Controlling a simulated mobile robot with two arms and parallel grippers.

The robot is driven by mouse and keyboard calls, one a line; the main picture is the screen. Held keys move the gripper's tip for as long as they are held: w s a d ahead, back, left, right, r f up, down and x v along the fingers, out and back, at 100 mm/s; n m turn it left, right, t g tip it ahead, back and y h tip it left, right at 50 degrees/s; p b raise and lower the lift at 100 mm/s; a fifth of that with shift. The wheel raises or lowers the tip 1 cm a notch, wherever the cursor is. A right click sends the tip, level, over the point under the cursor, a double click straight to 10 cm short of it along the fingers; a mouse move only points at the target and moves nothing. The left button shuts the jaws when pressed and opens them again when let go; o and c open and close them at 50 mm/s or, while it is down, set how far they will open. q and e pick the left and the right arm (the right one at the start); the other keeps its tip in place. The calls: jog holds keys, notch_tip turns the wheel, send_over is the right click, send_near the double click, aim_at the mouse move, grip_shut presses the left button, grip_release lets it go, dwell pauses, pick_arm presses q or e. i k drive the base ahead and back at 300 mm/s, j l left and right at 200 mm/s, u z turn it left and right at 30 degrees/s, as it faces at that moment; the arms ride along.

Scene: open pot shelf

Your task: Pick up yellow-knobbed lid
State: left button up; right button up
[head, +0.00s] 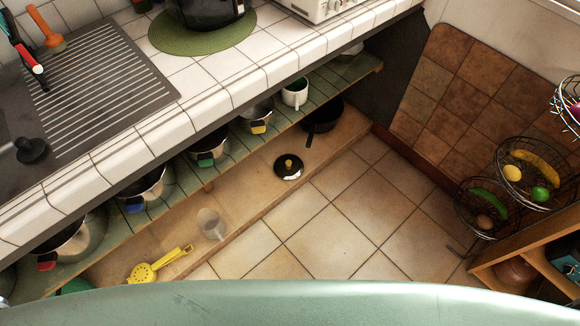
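The yellow-knobbed lid (288,168) is a round dark lid with a light rim and a small yellow knob on top. It lies knob up on the low wooden shelf board (262,194), close to its front edge, below the green slatted shelf (180,190). A pot with a yellow handle (257,119) stands on the slatted shelf, up and left of the lid. Neither of my grippers shows in the head view.
Several pots with coloured handles and a white mug (295,92) line the slatted shelf. A dark pan (322,116), a clear cup (211,224) and a yellow strainer (155,266) lie on the low board. The tiled floor (330,235) is clear. Fruit baskets (536,172) stand at right.

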aim_at(288, 167)
jog(key=i+l, duration=0.25)
jog(key=i+l+u, duration=0.1)
jog(key=l, duration=0.35)
jog(key=i+l, duration=0.35)
jog(key=i+l+u, duration=0.1)
jog(key=l, duration=0.3)
jog(key=i, duration=0.1)
